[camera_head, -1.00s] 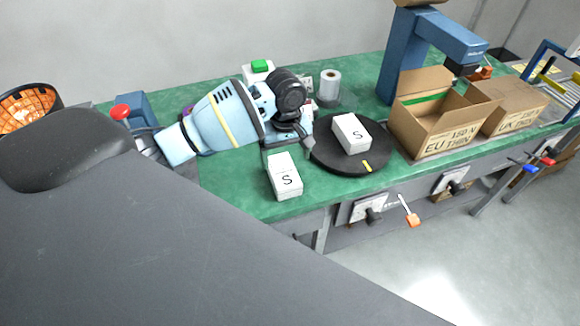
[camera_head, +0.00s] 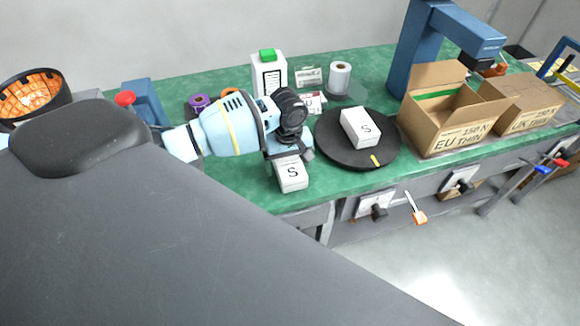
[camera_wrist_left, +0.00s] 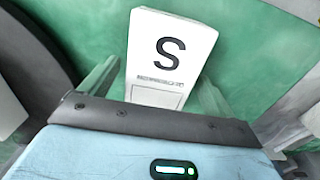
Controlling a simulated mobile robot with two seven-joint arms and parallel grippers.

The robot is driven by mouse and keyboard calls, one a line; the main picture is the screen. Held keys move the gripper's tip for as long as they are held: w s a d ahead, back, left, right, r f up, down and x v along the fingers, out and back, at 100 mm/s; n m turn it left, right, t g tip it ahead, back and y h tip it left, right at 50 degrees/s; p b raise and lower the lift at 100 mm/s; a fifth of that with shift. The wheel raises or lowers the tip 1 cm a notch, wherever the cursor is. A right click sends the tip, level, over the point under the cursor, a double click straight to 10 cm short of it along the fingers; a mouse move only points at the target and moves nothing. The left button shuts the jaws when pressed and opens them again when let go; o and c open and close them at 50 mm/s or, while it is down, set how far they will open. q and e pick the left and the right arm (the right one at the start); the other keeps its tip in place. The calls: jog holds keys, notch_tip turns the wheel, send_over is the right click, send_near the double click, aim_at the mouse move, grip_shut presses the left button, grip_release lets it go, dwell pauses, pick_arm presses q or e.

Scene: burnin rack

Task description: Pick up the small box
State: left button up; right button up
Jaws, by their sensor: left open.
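A small white box marked "S" (camera_head: 292,175) lies on the green bench near its front edge. It also shows in the left wrist view (camera_wrist_left: 168,60), its near end between the two fingers. My left gripper (camera_head: 288,157) is above this box; in the wrist view the open fingers (camera_wrist_left: 160,88) stand on either side of it, with green bench visible beside them. Part of the box is hidden by the gripper in the head view. A second white box marked "S" (camera_head: 361,127) lies on the black round turntable (camera_head: 342,155). My right gripper is not in view.
An open carton marked "EU THIN" (camera_head: 440,136) and a carton marked "UK THIN" (camera_head: 530,122) stand at right. A blue post machine (camera_head: 418,50) is behind them. A white unit with a green top (camera_head: 268,75) and a label roll (camera_head: 340,76) stand at the back.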

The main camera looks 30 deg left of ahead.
aim_at(288, 164)
pick_arm(q)
jog(key=c, duration=1.1)
jog(key=shift+c, duration=0.2)
